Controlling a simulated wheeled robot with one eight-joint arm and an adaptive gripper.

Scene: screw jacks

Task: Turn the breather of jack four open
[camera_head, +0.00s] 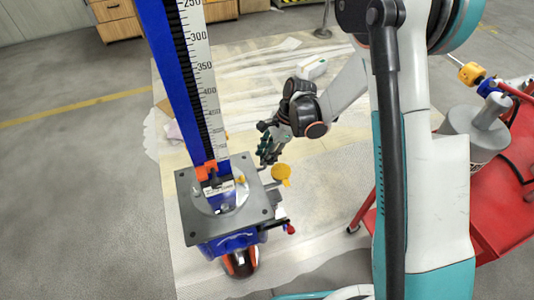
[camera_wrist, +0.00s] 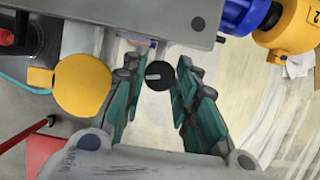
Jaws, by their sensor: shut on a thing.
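The jack has a grey top plate (camera_head: 190,205), a blue body (camera_head: 235,242) below it and a tall blue column with a scale (camera_head: 200,75). No jack number is readable in the head view. My gripper (camera_head: 266,150) is beside the plate's right edge. In the wrist view, the teal fingers of my gripper (camera_wrist: 160,80) stand either side of a small round black knob (camera_wrist: 159,76) with a pale slot mark, close under the jack's grey edge. It appears to be the breather, and the fingers are shut on it. The head view hides the knob.
A yellow disc (camera_head: 281,172) sticks out beside the plate; it also shows left of the fingers (camera_wrist: 83,85). A yellow and blue fitting (camera_wrist: 288,27) marked 2 is at the wrist view's upper right. A red trolley (camera_head: 500,205) with a grey cylinder stands at right.

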